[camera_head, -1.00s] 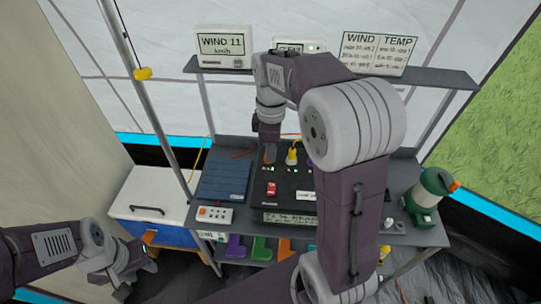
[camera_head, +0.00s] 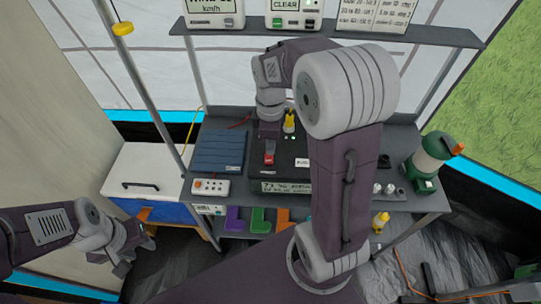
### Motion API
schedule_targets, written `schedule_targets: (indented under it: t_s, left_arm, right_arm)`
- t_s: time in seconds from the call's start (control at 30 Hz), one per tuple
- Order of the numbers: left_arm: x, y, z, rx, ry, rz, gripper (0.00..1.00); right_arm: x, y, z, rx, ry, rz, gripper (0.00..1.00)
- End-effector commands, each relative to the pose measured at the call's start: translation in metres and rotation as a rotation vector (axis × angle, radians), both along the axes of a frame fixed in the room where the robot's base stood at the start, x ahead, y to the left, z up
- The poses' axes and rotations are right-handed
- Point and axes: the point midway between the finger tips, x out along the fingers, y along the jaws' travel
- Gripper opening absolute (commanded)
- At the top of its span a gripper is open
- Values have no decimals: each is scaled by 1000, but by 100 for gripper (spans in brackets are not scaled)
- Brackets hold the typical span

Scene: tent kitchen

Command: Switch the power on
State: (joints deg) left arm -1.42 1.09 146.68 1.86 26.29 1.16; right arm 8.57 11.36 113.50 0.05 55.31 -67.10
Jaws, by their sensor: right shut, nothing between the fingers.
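A black power box (camera_head: 262,183) sits on the grey table, with a red switch (camera_head: 269,159) on its top face. My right gripper (camera_head: 269,137) is shut and empty. It points down just behind the red switch, close to it. I cannot tell whether they touch. My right arm hides the right part of the box. A yellow plug (camera_head: 290,122) stands on the box beside the gripper. My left gripper (camera_head: 136,257) hangs low at the left, far from the box. Its fingers are too small and dark to read.
A blue ribbed panel (camera_head: 218,152) and a white button strip (camera_head: 210,187) lie left of the box. A shelf (camera_head: 330,37) with display units runs above. A white-lidded cooler (camera_head: 150,165) stands at the left.

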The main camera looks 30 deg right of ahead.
Motion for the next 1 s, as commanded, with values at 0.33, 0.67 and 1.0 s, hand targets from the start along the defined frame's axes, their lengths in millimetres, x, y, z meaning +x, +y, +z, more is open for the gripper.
schedule_targets:
  t_s: [0.33, 0.67, 1.0]
  left_arm:
    - [0, 0, -8, 0, 0, 0, 36]
    - [0, 0, -8, 0, 0, 0, 36]
    - [0, 0, -7, 0, 0, 0, 36]
  right_arm:
    - [0, 0, -40, -1, -1, 0, 0]
    - [0, 0, -41, -1, -1, 0, 0]
    - [-1, 1, -45, 0, 2, 0, 0]
